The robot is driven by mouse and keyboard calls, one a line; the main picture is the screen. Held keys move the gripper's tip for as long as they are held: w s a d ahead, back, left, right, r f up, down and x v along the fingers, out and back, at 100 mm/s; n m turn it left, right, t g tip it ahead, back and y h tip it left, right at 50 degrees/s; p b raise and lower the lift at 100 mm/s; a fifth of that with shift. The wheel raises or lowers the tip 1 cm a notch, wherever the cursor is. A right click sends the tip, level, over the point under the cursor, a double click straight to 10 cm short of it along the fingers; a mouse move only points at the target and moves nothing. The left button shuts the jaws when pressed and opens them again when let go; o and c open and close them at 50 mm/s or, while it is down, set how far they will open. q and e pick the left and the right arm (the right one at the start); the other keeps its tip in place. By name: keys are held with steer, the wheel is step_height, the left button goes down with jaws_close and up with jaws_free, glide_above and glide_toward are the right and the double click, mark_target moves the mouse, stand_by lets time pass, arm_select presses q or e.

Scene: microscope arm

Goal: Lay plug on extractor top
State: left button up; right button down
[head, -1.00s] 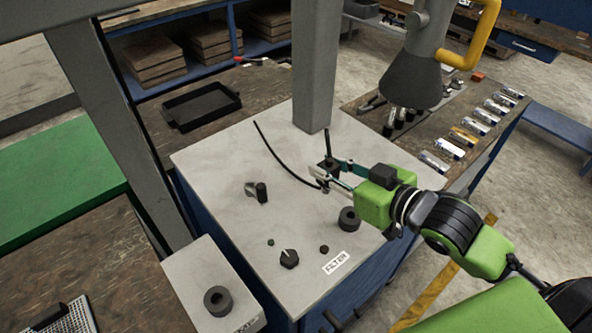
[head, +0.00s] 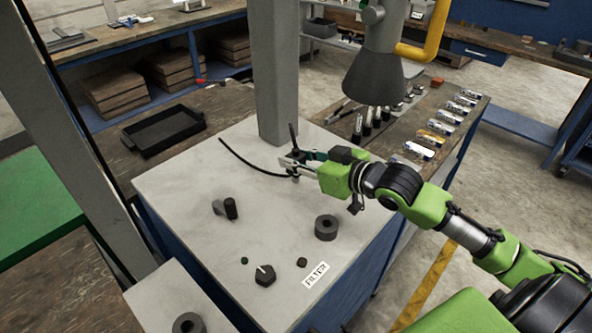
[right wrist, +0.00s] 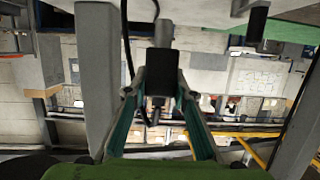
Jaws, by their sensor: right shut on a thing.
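My right gripper (head: 289,163) is shut on the black plug (right wrist: 160,76), which sits between its fingertips in the right wrist view. In the head view the plug is small and partly hidden by the fingers, close to the grey post. A black cable (head: 247,162) runs from the upper left to the gripper. I cannot tell whether the plug touches that top. My left gripper is not in view.
The grey post (head: 274,80) rises at the back of the top. A black ring (head: 326,228), a dark knob (head: 264,275) and a black-and-grey fitting (head: 228,208) stand on it. A dark conical hood (head: 375,75) hangs behind. The top's left middle is clear.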

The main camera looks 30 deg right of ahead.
steer(key=w+f, duration=0.1)
steer(key=f, duration=0.1)
steer(key=w+d+f+p, duration=0.1)
steer(key=f, duration=0.1)
steer(key=w+f, duration=0.1)
steer(key=f, duration=0.1)
steer(key=shift+w+d+f+p, duration=0.1)
steer(key=shift+d+f+p, duration=0.2)
steer(key=shift+p, duration=0.05)
steer(key=shift+f, duration=0.4)
steer(key=shift+f, duration=0.15)
steer(key=c, duration=1.7)
jaws_free()
